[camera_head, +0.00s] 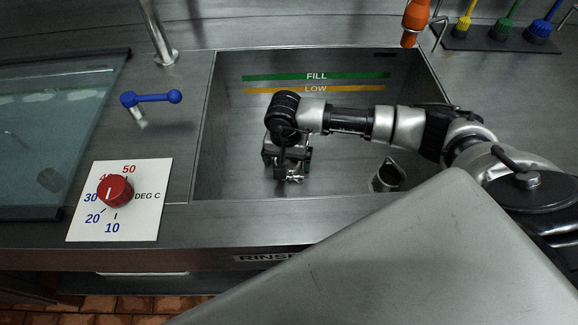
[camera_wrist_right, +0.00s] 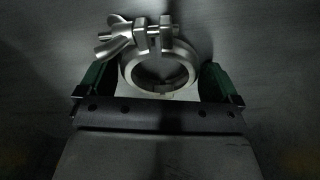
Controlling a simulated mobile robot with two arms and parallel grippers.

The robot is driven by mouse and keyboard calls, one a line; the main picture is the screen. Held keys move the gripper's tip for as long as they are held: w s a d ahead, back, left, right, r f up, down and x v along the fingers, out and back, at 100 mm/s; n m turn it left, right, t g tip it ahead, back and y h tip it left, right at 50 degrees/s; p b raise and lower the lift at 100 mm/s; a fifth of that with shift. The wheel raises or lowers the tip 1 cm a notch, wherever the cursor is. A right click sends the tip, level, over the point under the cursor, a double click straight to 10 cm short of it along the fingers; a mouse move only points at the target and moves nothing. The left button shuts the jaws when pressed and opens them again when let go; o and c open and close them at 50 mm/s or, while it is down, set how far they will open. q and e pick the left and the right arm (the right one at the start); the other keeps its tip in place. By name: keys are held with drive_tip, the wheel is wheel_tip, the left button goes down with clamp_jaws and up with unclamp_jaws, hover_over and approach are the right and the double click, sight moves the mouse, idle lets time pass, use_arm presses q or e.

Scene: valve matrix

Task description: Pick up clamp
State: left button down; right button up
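The clamp (camera_wrist_right: 160,62) is a shiny metal ring with a wing nut and bolt. In the right wrist view it lies on the grey sink floor, between the fingers of my right gripper (camera_wrist_right: 158,88). The green-padded fingers stand on both sides of the ring, with a small dark gap showing at each side. The right gripper (camera_head: 286,172) reaches down into the sink in the head view. There only a small part of the clamp (camera_head: 292,177) shows beneath it; the rest is hidden. My left gripper is not in view.
The sink (camera_head: 235,150) has walls around the gripper and green FILL and yellow LOW lines at its back. A red temperature knob (camera_head: 115,190) and a blue-handled valve (camera_head: 150,98) are left of the sink.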

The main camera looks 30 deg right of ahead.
drive_tip(key=c, duration=0.7)
